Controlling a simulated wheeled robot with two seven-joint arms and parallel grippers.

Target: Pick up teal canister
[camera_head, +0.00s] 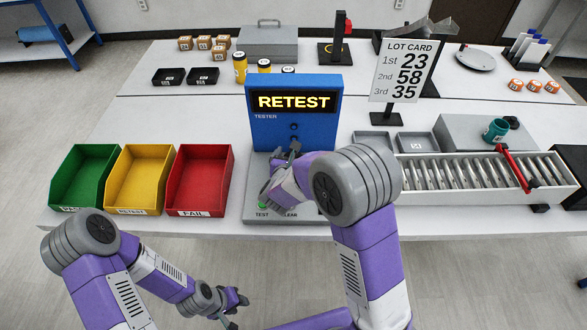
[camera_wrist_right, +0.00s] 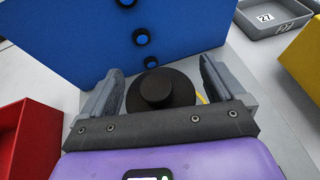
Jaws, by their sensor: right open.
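The teal canister (camera_head: 495,130) is on the grey raised block at the right, behind the roller conveyor, with a dark round part beside it. Both grippers are away from it. My right gripper (camera_head: 287,153) is at the front of the blue tester, partly hidden by my forearm. In the right wrist view the right gripper (camera_wrist_right: 158,88) is open around a black round top with a knob (camera_wrist_right: 157,88); a bit of yellow shows at its edge. My left gripper (camera_head: 236,307) is low in front of the table, its fingers apart and empty.
The blue tester (camera_head: 262,125) reads RETEST. Green (camera_head: 72,182), yellow (camera_head: 130,190) and red (camera_head: 183,200) bins stand left. The roller conveyor (camera_head: 430,177) with a red bar (camera_head: 515,168) lies right. A lot card stand (camera_head: 402,72) and grey trays (camera_head: 374,140) stand between.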

